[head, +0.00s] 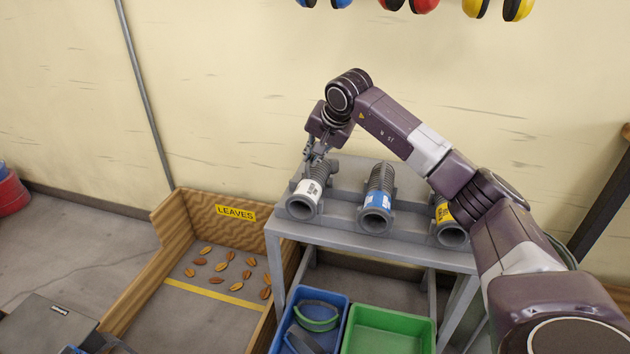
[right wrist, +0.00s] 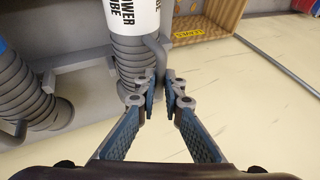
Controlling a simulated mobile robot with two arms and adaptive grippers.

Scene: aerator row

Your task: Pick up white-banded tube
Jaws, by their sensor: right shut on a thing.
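The white-banded tube (head: 309,189) lies in the left cradle of the grey stand (head: 340,237), its open mouth facing me. In the right wrist view its white band (right wrist: 133,16) carries black lettering, and a thin grey handle (right wrist: 158,52) curves along its ribbed side. My right gripper (head: 318,153) is at the tube's far end. In the wrist view the fingers (right wrist: 161,92) are shut on the handle, though the exact contact is partly hidden. The tube still appears seated in the cradle. My left gripper is not in view.
A blue-banded tube (head: 377,200) and a yellow-banded tube (head: 449,222) lie to the right. Below stand a blue bin (head: 338,341) with things inside and an empty green bin (head: 390,328). A wooden leaves bay (head: 146,292) is at left. The wall is close behind.

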